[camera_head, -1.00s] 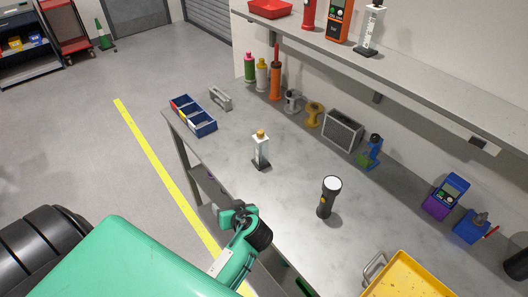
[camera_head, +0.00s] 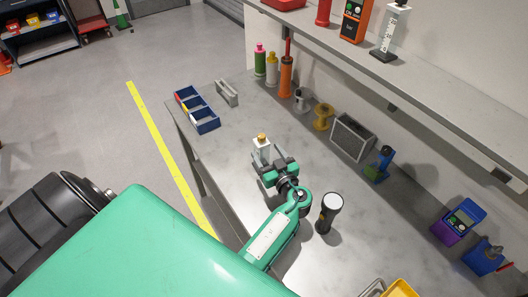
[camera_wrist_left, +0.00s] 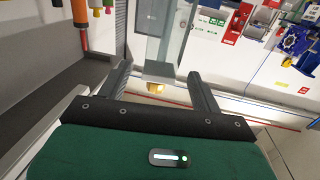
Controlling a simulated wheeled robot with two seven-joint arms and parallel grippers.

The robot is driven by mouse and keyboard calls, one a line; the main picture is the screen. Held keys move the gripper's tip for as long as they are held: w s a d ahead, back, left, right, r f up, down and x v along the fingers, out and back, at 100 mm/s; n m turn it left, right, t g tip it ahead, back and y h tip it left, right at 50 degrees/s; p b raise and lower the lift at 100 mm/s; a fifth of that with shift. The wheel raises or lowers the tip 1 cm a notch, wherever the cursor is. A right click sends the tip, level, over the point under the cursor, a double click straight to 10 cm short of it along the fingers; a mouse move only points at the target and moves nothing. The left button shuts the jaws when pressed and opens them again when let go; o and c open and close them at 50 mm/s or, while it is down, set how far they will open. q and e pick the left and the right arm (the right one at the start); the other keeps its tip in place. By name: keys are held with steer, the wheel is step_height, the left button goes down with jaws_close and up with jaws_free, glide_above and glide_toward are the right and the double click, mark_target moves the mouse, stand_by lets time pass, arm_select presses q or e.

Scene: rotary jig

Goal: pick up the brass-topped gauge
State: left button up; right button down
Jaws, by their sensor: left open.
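The brass-topped gauge (camera_head: 262,146) stands upright on the bench, a white block with a brass knob on top. Its lower part is hidden behind my left gripper (camera_head: 272,167). This gripper is open, its fingers close to the gauge on the near side in the head view. In the left wrist view a pale column (camera_wrist_left: 166,38) and a brass-coloured piece (camera_wrist_left: 182,93) show between the two open fingers (camera_wrist_left: 162,82); they look like the gauge, seen upside down. I cannot tell whether the fingers touch it. My right gripper is not in view.
A flashlight (camera_head: 327,214) stands right of my left gripper. A blue divided bin (camera_head: 204,121) and a grey handle (camera_head: 227,93) lie farther back. Bottles, spools and a grey speaker-like box (camera_head: 351,137) line the wall side. A similar white gauge (camera_head: 391,35) stands on the shelf.

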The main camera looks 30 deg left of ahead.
mark_target(259, 141)
arm_select(q)
steer(key=shift+r+p+x, duration=0.25)
steer(key=shift+p+x, duration=0.55)
steer(key=shift+x, duration=0.4)
steer(key=p+x, duration=0.2)
steer(key=x, duration=0.1)
steer(key=shift+w+a+p, duration=0.1)
steer(key=shift+a+p, duration=0.15)
steer(key=shift+p, duration=0.1)
steer(key=shift+w+a+f, duration=0.2)
steer(key=shift+a, duration=0.1)
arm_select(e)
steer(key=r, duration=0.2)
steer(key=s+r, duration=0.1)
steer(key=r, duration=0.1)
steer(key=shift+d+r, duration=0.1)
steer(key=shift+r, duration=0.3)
arm_select(q)
steer(key=c, duration=1.4)
jaws_close()
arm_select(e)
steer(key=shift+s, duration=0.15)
arm_select(q)
steer(key=shift+r, duration=0.1)
